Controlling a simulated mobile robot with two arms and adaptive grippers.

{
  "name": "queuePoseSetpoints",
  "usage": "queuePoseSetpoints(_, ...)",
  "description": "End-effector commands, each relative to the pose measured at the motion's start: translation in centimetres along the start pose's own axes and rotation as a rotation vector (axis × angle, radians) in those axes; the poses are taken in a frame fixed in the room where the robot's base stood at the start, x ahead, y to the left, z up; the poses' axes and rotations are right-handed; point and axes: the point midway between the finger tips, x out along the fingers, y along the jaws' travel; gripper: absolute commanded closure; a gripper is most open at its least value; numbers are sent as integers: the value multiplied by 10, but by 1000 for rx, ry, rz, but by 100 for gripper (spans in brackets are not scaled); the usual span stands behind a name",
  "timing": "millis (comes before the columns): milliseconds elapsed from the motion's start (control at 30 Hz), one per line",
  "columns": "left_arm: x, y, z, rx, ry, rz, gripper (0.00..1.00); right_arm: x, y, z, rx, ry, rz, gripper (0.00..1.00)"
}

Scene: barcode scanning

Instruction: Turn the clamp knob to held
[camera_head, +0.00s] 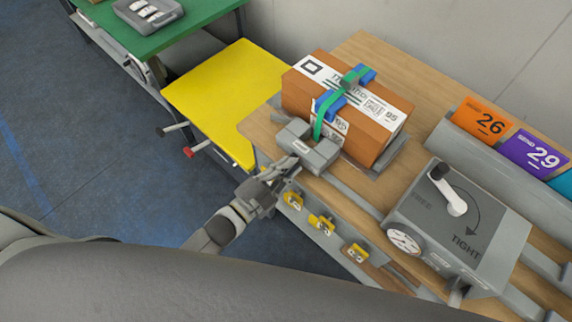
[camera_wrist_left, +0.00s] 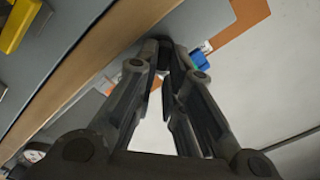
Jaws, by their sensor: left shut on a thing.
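A grey clamp block (camera_head: 318,154) with a small label stands against the near left side of an orange-brown box (camera_head: 370,137). My left gripper (camera_head: 285,169) reaches in from the left at the near side of this block. It is shut on what appears to be the clamp knob, which the fingers mostly hide, so its setting cannot be read. In the left wrist view the fingers (camera_wrist_left: 167,60) converge in front of a grey surface, with the orange box beyond. My right gripper is not in view.
A green strap (camera_head: 319,124) with blue pieces crosses the box. A grey unit (camera_head: 462,228) marked TIGHT, with a lever (camera_head: 450,190) and dial, stands at right. Several yellow knobs (camera_head: 321,224) line the bench front. A yellow table (camera_head: 225,88) adjoins at left.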

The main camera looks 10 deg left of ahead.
Motion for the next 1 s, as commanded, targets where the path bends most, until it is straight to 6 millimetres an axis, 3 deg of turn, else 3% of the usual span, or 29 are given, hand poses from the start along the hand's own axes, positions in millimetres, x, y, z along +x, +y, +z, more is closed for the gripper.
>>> queuePoseSetpoints(600,0,8,2,531,0,0,100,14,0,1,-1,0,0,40)
queuePoseSetpoints(1000,0,9,3,687,0,2,100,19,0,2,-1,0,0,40)
